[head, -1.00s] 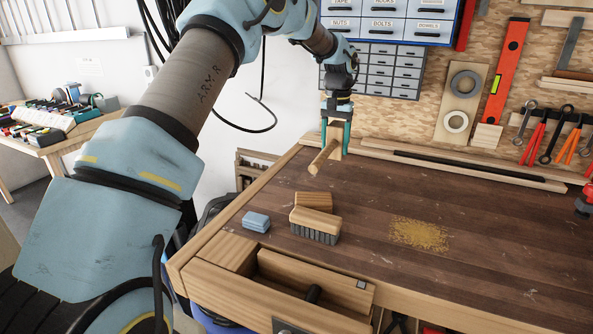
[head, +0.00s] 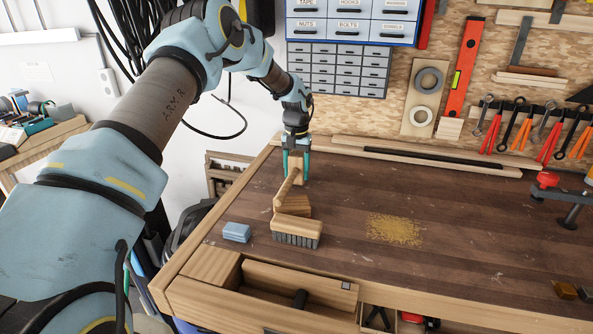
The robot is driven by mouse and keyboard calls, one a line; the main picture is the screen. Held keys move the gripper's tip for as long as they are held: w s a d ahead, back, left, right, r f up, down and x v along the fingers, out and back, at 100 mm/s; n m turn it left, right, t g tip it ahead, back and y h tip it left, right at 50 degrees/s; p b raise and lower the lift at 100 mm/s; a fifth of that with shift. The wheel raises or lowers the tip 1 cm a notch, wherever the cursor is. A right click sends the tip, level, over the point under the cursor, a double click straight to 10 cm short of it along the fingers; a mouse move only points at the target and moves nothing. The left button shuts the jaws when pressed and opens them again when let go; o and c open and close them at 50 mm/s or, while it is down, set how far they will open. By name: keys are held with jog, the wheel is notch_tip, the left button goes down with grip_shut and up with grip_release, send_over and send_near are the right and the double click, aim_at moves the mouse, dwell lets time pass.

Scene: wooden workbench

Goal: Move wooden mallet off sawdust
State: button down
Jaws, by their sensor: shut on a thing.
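The wooden mallet (head: 287,188) is in my gripper (head: 296,168) over the bench's back left part. My gripper is shut on it with its green fingers pointing down. The handle slants toward the lower left, and its end overlaps a wooden block in the picture; I cannot tell whether they touch. The fingers partly hide the mallet's upper part. The yellow sawdust patch (head: 395,229) lies on the dark bench top, well right of the mallet, with nothing on it.
A wooden block (head: 295,206) and a brush (head: 297,232) stand just in front of the mallet. Blue folded pads (head: 237,231) lie left of them. An open drawer (head: 290,278) is at the front. Wooden strips (head: 425,157) run along the back. The bench right of the gripper is clear.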

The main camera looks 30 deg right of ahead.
jog(key=shift+f, duration=0.45)
jog(key=shift+f, duration=0.15)
jog(key=shift+c, duration=0.6)
grip_release()
